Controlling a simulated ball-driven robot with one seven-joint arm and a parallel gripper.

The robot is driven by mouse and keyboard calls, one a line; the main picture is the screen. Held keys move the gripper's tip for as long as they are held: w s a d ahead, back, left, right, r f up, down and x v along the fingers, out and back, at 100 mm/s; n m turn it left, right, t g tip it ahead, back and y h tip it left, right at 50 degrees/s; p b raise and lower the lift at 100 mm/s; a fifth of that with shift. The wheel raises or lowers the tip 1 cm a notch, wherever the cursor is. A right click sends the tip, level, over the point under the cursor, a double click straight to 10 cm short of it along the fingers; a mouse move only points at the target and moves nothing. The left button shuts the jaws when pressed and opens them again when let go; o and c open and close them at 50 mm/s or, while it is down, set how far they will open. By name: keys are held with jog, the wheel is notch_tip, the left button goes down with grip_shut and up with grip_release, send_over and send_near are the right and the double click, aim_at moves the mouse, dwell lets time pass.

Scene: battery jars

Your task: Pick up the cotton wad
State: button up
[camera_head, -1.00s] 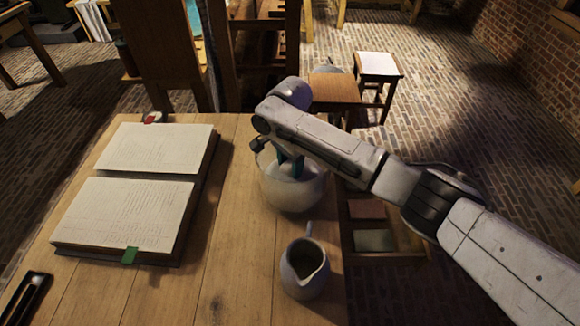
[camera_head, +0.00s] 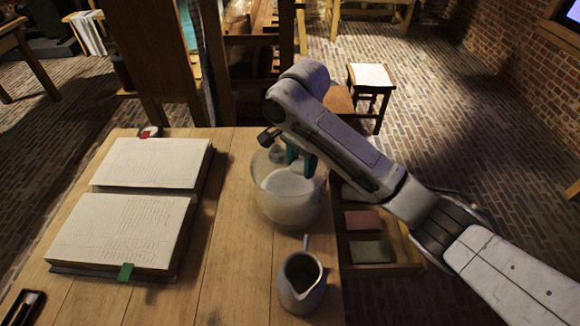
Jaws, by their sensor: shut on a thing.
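A clear glass jar (camera_head: 290,203) with whitish contents stands upright on the wooden table, near its right edge. My gripper (camera_head: 301,165) points down at the jar's mouth, with its teal fingers seen at the upper part of the jar. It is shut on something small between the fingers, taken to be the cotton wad. The wad itself cannot be made out, as the fingers, my arm and the glass hide it.
A small grey pitcher (camera_head: 301,284) stands in front of the jar. An open book (camera_head: 125,235) lies on the left of the table (camera_head: 222,240), and a dark case (camera_head: 22,308) is at the front left. A stool (camera_head: 371,76) stands on the floor behind.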

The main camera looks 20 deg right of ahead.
jog(key=s+d+r+p, duration=0.4)
jog(key=s+d+p, duration=0.1)
jog(key=s, duration=0.3)
jog(key=shift+r, duration=0.15)
jog(key=o, duration=0.6)
jog(key=c, duration=0.4)
